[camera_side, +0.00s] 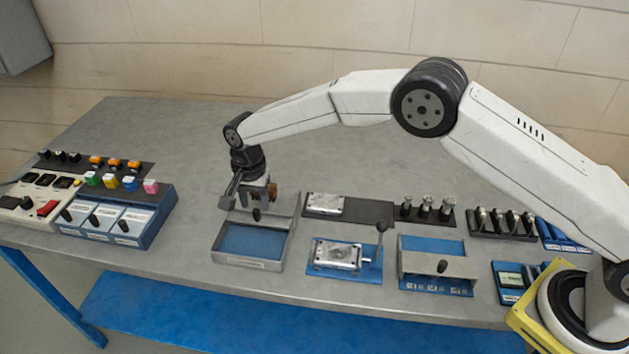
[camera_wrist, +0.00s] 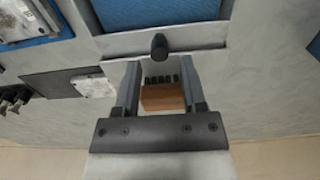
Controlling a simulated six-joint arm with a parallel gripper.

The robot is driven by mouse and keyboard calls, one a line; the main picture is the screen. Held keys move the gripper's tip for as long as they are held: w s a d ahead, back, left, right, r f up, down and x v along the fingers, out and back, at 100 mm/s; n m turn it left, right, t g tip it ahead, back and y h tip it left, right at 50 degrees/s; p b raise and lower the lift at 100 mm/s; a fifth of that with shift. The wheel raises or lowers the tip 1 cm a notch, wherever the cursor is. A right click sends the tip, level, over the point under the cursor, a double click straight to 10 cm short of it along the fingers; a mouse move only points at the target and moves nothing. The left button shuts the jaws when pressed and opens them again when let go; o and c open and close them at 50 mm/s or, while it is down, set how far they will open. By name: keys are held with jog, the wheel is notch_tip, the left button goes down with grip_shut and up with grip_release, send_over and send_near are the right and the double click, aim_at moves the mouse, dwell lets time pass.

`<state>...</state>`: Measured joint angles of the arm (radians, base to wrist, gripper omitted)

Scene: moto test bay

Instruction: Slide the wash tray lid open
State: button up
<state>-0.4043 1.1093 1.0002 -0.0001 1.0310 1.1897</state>
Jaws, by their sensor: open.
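The tray I take for the wash tray (camera_side: 219,255) is a grey open-topped box with a blue floor. Its grey lid (camera_side: 282,222) lies toward the back and leaves most of the floor uncovered. A black knob (camera_side: 256,215) stands on the lid. My gripper (camera_side: 252,204) is over the lid, close to the knob. In the wrist view the knob (camera_wrist: 158,46) is just past the tips of my gripper (camera_wrist: 160,68), between their lines. The fingers are apart. A brown block with black teeth (camera_wrist: 162,98) shows between them; whether it touches them I cannot tell.
A metal vise-like fixture (camera_side: 338,254) and a second lidded tray (camera_side: 410,265) stand to the right. Racks with upright pieces (camera_side: 427,207) are behind them. Switch boxes (camera_side: 120,225) stand at the left. The table's back left (camera_side: 180,135) is clear.

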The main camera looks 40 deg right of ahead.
aim_at(263, 217)
jog(key=shift+r, duration=2.45)
jog(key=shift+d, duration=0.1)
jog(key=s+d+r+n+t, duration=0.1)
jog(key=s+d+r+n, duration=0.1)
jog(key=s+d, duration=0.45)
jog(key=s+d+r+n, duration=0.3)
jog(key=s+d, duration=0.1)
jog(key=d, duration=0.5)
jog(key=s+d+n, duration=0.2)
jog(key=s+d, duration=0.2)
jog(key=s, duration=0.4)
jog(key=s+d+f+n+t, duration=0.1)
jog(key=s+d, duration=0.3)
jog(key=s, duration=0.5)
jog(key=shift+f+n+t, duration=0.15)
jog(key=shift+n+t, duration=0.15)
jog(key=shift+n, duration=0.2)
